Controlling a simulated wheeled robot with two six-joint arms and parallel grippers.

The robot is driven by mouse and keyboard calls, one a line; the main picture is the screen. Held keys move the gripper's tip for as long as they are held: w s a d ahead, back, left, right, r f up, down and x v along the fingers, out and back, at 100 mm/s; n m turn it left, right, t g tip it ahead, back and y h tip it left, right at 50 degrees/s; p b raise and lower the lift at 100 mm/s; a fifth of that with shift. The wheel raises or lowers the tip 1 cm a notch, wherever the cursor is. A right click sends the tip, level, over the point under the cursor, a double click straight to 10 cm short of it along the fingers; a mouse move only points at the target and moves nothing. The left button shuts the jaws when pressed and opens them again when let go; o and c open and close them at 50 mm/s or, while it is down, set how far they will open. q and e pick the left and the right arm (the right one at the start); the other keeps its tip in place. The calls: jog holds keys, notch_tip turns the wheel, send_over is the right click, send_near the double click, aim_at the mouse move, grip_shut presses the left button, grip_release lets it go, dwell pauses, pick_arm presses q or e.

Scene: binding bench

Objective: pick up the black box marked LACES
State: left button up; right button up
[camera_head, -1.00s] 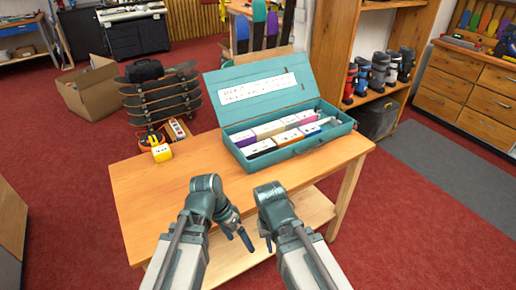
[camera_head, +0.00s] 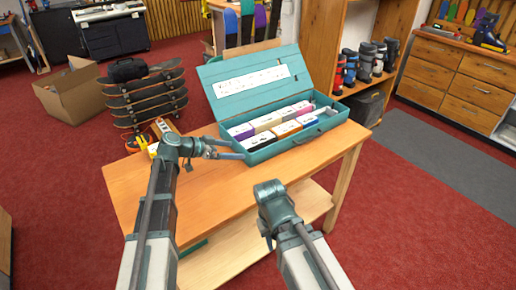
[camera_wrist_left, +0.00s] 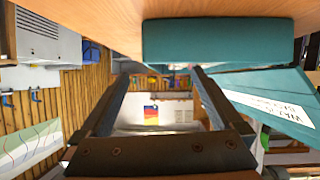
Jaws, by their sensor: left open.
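The open teal case (camera_head: 262,156) stands on the wooden bench, lid raised at the back. Several small boxes with white tops sit in it in two rows. A dark-sided box (camera_head: 261,142) at the front left of the case looks like the black one; its marking is too small to read. My left gripper (camera_head: 228,148) is open and empty, its fingers close to the case's front left corner. In the left wrist view, the teal case wall (camera_wrist_left: 215,40) shows beyond the open fingers (camera_wrist_left: 158,72). My right gripper (camera_head: 267,238) hangs low before the bench; its fingers are hardly visible.
The bench top (camera_head: 225,195) in front of the case is clear. Stacked skateboards (camera_head: 145,97) and a cardboard carton (camera_head: 70,92) stand behind on the left.

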pick_arm(q)
jog(key=w+a+r+t, duration=0.1)
jog(key=w+a, duration=0.1)
jog(key=w, duration=0.2)
jog(key=b, duration=0.3)
send_near(255, 141)
jog(key=x, duration=0.3)
jog(key=shift+w+d+f, duration=0.15)
jog(key=shift+w+d, duration=0.1)
jog(key=shift+w+d+f, duration=0.1)
jog(key=shift+w+d, duration=0.15)
jog(key=shift+d, duration=0.25)
jog(key=shift+f+b+x, duration=0.25)
jog(key=shift+b+x, duration=1.2)
jog(key=shift+x, duration=0.9)
jog(key=shift+w, duration=0.2)
grip_shut()
